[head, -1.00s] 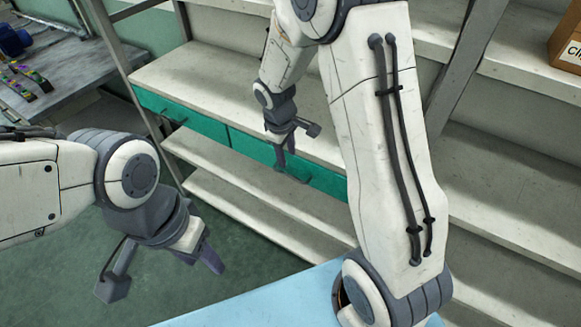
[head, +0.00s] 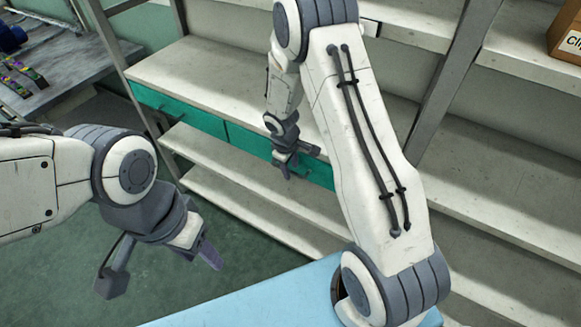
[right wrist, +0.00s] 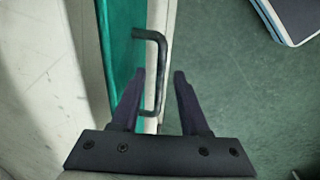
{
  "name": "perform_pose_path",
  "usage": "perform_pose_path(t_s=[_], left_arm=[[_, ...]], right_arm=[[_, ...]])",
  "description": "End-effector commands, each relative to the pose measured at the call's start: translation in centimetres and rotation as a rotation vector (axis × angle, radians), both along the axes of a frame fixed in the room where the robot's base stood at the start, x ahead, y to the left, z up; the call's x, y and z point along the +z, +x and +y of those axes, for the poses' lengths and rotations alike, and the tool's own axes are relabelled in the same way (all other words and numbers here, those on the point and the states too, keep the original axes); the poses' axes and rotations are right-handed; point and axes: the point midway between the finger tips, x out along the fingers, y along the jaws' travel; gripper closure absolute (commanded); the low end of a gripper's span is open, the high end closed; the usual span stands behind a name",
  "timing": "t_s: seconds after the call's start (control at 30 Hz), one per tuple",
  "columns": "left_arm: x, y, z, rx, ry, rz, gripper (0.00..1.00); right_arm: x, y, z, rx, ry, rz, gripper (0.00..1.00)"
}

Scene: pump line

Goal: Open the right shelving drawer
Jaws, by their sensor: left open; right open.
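The right shelving drawer (head: 250,143) has a green front under the shelf board and looks closed in the head view. Its black bar handle (right wrist: 162,65) shows in the right wrist view, on the green drawer front (right wrist: 122,50). My right gripper (head: 293,164) is at the drawer front. In the right wrist view the right gripper (right wrist: 160,78) is open, and the handle's bar appears between its two fingers; I cannot tell whether they touch it. My left gripper (head: 162,268) is open and empty, in front of the shelving at the lower left.
The left green drawer (head: 180,108) looks closed. Lower white shelves (head: 235,195) lie below the drawers. A light blue surface (head: 260,300) is at the bottom. A workbench (head: 55,70) stands at the far left, and a cardboard box (head: 566,38) sits at the upper right. Green floor is open.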

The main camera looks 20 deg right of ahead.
Motion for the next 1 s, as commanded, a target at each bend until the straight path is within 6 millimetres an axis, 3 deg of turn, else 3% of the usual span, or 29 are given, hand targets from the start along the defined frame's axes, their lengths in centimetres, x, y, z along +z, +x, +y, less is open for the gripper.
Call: perform_pose_path(t_s=[0.07, 0.1, 0.2, 1.0], left_arm=[[0.01, 0.00, 0.00, 0.000, 0.000, 0.000, 0.50], [0.01, 0.00, 0.00, 0.000, 0.000, 0.000, 0.50], [0.01, 0.00, 0.00, 0.000, 0.000, 0.000, 0.50], [0.02, 0.00, 0.00, 0.000, 0.000, 0.000, 0.50]], right_arm=[[0.03, 0.00, 0.00, 0.000, 0.000, 0.000, 0.55], [0.03, 0.00, 0.00, 0.000, 0.000, 0.000, 0.63], [0.04, 0.00, 0.00, 0.000, 0.000, 0.000, 1.00], [0.09, 0.00, 0.00, -0.001, 0.000, 0.001, 1.00]])
